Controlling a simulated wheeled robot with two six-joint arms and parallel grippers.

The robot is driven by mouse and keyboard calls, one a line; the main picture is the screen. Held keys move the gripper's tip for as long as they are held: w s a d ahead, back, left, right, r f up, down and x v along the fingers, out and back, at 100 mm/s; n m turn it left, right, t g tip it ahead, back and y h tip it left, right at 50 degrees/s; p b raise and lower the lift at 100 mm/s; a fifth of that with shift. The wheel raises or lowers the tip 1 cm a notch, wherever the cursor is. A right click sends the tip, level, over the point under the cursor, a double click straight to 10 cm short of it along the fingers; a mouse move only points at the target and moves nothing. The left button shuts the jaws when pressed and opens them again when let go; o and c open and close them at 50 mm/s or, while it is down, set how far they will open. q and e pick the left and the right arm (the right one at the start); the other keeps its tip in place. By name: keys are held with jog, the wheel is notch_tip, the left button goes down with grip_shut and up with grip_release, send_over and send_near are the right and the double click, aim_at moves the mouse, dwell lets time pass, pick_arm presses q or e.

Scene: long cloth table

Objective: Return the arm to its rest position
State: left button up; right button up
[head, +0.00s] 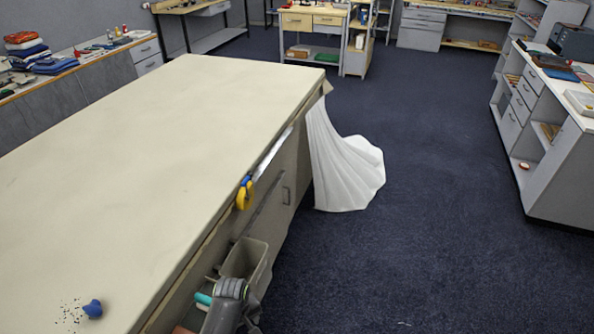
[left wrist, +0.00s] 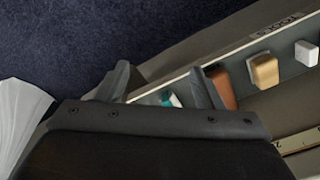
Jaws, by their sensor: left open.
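My left gripper (left wrist: 160,78) shows in the left wrist view with its two dark fingers spread apart and nothing between them. It hangs beside the table's side, over the dark floor and a rail of small items. In the head view a grey part of my arm shows at the bottom, beside the table's side and in front of a grey bin; the fingertips cannot be made out there. My right gripper is in neither view.
The long cloth table (head: 150,150) is mostly bare, with a small blue object (head: 93,308) near its front left. A yellow-and-blue tool (head: 244,193) hangs at its edge. White cloth (head: 342,165) drapes to the floor at the far corner. The blue floor (head: 430,230) right of it is clear.

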pick_arm(q)
jog(key=s+a+f+m+b, duration=0.2)
jog(key=s+a+f+b, duration=0.2)
jog(key=s+f, duration=0.6)
jog(key=s+a+f+m+b, duration=0.1)
jog(key=s+a+f+b, duration=0.4)
jog(key=f, duration=0.8)
jog(key=s+a+f+m+b, duration=0.1)
jog(key=s+a+f, duration=0.1)
jog(key=s, duration=0.5)
jog(key=s+a+f+m+b, duration=0.1)
jog(key=s+a+f, duration=0.1)
jog(key=s+f, duration=0.3)
jog(key=s+a+f+m+t+y+b, duration=0.1)
jog(key=s+a+f, duration=0.2)
jog(key=s, duration=0.6)
jog(key=shift+s+f+b, duration=0.15)
jog(key=shift+f+b, duration=0.2)
jog(key=shift+f, duration=0.35)
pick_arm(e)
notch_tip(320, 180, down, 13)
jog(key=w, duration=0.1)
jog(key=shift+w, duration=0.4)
pick_arm(q)
jog(key=shift+c, duration=0.3)
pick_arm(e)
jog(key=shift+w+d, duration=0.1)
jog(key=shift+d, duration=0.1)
